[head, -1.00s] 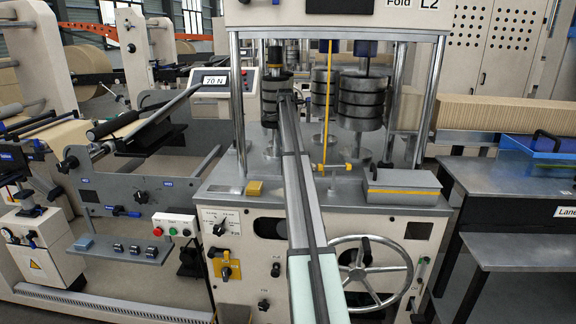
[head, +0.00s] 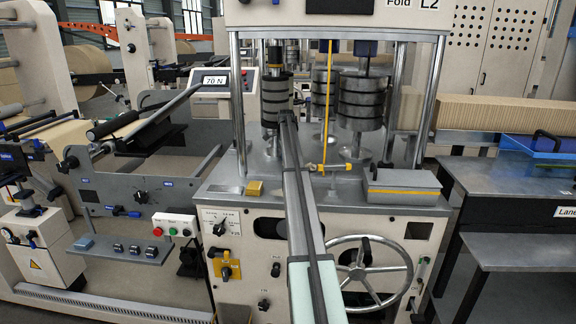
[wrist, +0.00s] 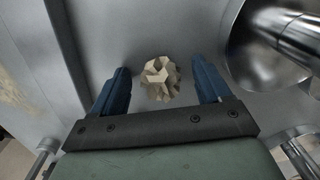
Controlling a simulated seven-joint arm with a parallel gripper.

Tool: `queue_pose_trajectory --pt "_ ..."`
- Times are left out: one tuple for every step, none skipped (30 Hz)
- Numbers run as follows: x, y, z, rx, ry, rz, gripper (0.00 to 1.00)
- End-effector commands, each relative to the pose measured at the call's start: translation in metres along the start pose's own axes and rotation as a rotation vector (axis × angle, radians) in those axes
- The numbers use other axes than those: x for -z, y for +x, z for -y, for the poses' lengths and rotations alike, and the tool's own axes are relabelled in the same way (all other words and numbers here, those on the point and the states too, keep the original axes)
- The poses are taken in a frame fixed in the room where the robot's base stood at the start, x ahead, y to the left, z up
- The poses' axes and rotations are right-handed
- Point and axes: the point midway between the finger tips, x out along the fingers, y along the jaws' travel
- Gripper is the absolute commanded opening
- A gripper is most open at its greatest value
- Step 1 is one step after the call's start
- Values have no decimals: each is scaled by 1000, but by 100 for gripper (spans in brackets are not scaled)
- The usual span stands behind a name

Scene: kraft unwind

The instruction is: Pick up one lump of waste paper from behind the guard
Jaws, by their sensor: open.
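A crumpled pale-brown lump of waste paper (wrist: 160,80) lies on a grey metal surface (wrist: 150,35) in the wrist view. My gripper (wrist: 160,68) is open, with one blue finger to the left of the lump and one to its right. Gaps show on both sides, and nothing is held. How far the fingertips are above the surface I cannot tell. In the head view my arm reaches over the deck (head: 225,180) of the machine, to beside the dark roller stacks. The lump and the fingers cannot be made out there, and I cannot single out the guard.
A shiny round metal part (wrist: 260,65) stands close right of my gripper in the wrist view. In the head view, the right roller stack (head: 361,105), chrome posts (head: 430,80) and a yellow rod (head: 327,110) crowd the space. A grey box (head: 402,182) sits on the deck.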

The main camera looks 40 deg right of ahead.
Motion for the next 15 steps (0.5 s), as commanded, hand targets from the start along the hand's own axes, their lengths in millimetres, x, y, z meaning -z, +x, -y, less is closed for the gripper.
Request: queue_pose_trajectory --pt "0 0 0 0 0 0 77" --pt "0 0 0 0 0 0 77" --pt "0 0 0 0 0 0 73" --pt "0 0 0 0 0 0 70" --pt "0 0 0 0 0 0 67" --pt "0 0 0 0 0 0 63" --pt "0 0 0 0 0 0 60" --pt "0 0 0 0 0 0 58" --pt "0 0 0 0 0 0 54" --pt "0 0 0 0 0 0 51" --pt "0 0 0 0 0 0 48" --pt "0 0 0 0 0 0 44" --pt "0 0 0 0 0 0 41" --pt "0 0 0 0 0 0 38" --pt "0 0 0 0 0 0 35"
